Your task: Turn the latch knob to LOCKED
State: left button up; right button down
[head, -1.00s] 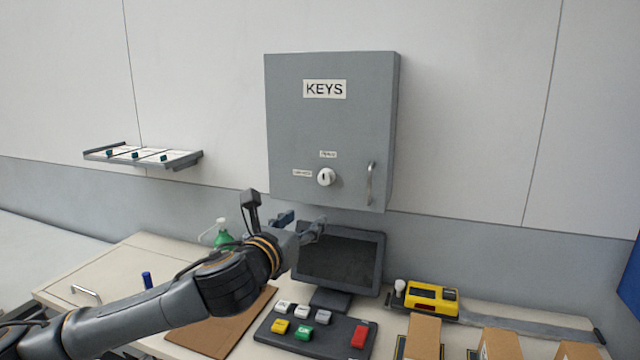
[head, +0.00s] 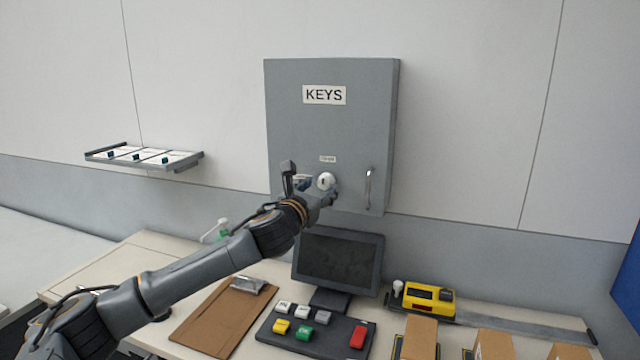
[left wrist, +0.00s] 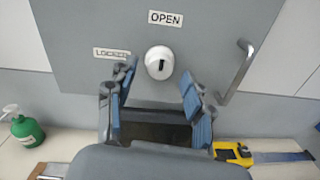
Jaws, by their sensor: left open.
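The white latch knob (head: 326,181) sits on the front of the grey KEYS cabinet (head: 290,130). In the left wrist view, the knob (left wrist: 159,62) has an OPEN label (left wrist: 165,18) above it and a LOCKED label (left wrist: 112,53) to its left. My left gripper (head: 318,190) is right by the knob in the head view. In the left wrist view, my left gripper (left wrist: 158,88) is open, its blue-padded fingers spread below and to either side of the knob, not closed on it. My right gripper is not in view.
A metal door handle (head: 369,188) stands out to the right of the knob. Below are a dark monitor (head: 340,258), a button panel (head: 345,340), a yellow device (head: 428,298) and a clipboard (head: 215,320). A green bottle (left wrist: 26,130) stands at left.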

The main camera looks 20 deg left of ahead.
pick_arm(q)
jog(key=shift+w, duration=0.35)
grip_shut()
